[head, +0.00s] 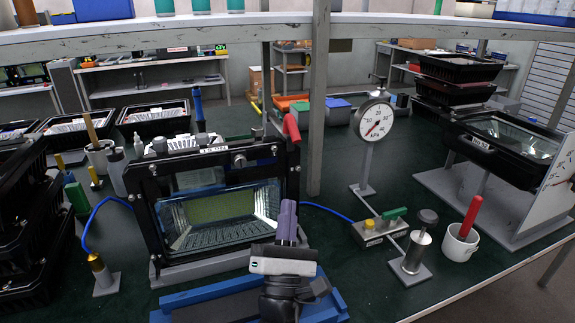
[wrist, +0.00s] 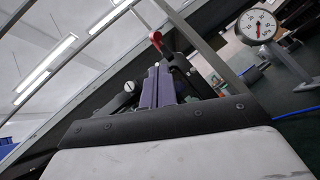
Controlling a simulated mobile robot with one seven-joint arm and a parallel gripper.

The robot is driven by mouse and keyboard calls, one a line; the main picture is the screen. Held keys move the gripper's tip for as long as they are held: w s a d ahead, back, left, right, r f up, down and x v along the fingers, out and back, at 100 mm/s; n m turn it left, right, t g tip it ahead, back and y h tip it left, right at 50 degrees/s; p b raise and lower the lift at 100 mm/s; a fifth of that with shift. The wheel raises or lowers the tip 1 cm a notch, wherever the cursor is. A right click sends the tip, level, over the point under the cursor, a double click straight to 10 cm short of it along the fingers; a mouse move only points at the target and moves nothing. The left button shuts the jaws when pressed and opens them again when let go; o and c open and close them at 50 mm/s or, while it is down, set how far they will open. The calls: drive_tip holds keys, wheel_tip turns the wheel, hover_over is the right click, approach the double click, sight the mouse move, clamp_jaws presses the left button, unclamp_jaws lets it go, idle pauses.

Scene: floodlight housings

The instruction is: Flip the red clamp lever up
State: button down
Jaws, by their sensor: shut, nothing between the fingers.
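The red clamp lever (head: 291,128) is at the top right corner of the black floodlight housing (head: 150,190). Its red grip stands above the frame, leaning slightly to the left. It also shows in the wrist view as a red grip (wrist: 156,39) beyond my fingertips. My gripper (head: 287,207), with purple fingers, is shut and empty. It is in front of the housing's lower right part, below the lever and apart from it in the picture. The purple fingers (wrist: 157,80) point toward the lever in the wrist view. The lever's pivot is hard to make out.
A dial gauge (head: 374,120) on a stand is right of the housing. A valve block (head: 380,230) with a green handle and a white cup (head: 459,243) holding a red-handled tool stand farther right. A grey post (head: 319,100) rises behind the lever. Black housings (head: 35,220) are stacked at left.

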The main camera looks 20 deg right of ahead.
drive_tip(key=shift+r, duration=0.15)
drive_tip(key=shift+p+x, duration=2.85)
drive_tip(key=shift+x, duration=2.1)
drive_tip(key=shift+w+a+r, duration=0.1)
drive_tip(key=shift+w, duration=0.05)
